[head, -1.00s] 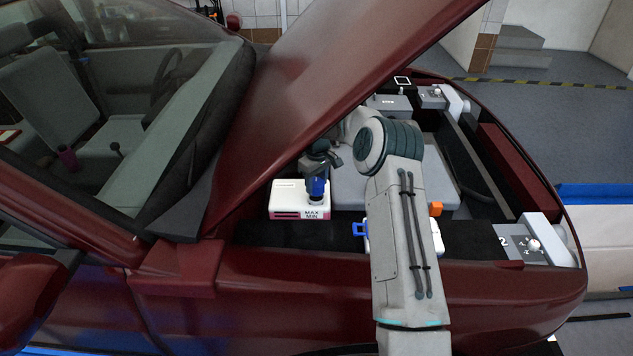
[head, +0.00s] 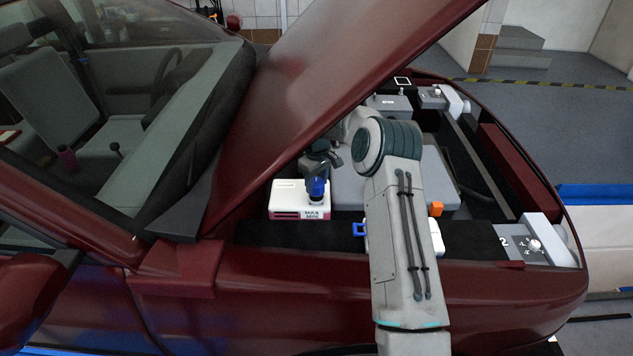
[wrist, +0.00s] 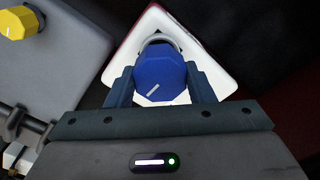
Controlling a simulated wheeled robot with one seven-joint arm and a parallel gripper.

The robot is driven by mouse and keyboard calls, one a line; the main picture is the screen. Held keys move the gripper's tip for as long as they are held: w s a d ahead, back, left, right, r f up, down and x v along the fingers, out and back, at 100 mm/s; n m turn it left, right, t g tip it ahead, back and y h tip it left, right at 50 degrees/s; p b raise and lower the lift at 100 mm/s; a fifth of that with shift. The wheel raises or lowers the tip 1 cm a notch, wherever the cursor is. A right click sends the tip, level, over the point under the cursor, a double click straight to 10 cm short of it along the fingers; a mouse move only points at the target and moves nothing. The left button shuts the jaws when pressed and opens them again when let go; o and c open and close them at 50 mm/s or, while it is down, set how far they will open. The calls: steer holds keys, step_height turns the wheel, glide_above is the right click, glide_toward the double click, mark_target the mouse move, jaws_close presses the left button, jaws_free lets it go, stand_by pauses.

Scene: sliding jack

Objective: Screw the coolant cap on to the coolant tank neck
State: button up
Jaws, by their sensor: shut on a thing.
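The blue coolant cap (head: 317,189) is faceted with a white mark on its top, which shows in the wrist view (wrist: 160,75). My gripper (wrist: 160,84) is shut on it, one finger on each side, pointing down. The coolant tank (head: 288,197) is a white box with MAX and MIN marks, in the engine bay at the bonnet's hinge side. The cap is over the tank's right end. A pale ring of the neck (wrist: 160,38) shows just behind the cap; the cap hides the rest, so I cannot tell how far the cap is seated.
The raised red bonnet (head: 335,85) slopes close above my arm. A grey engine cover (head: 350,185) stands right of the tank. A yellow cap (wrist: 18,22) shows at the wrist view's upper left. A blue loop handle (head: 359,229) is near the front fender.

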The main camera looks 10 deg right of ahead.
steer(key=shift+f+b, duration=0.7)
steer(key=shift+f, duration=0.45)
steer(key=m, duration=0.6)
steer(key=shift+s+a+f, duration=0.1)
steer(key=m, duration=0.5)
steer(key=shift+m, duration=0.3)
steer(key=shift+s+d+f+m, duration=0.1)
steer(key=shift+d+m, duration=0.1)
steer(key=shift+m, duration=0.4)
steer(key=o, duration=1.2)
steer(key=shift+a, duration=0.1)
steer(key=shift+o, duration=0.2)
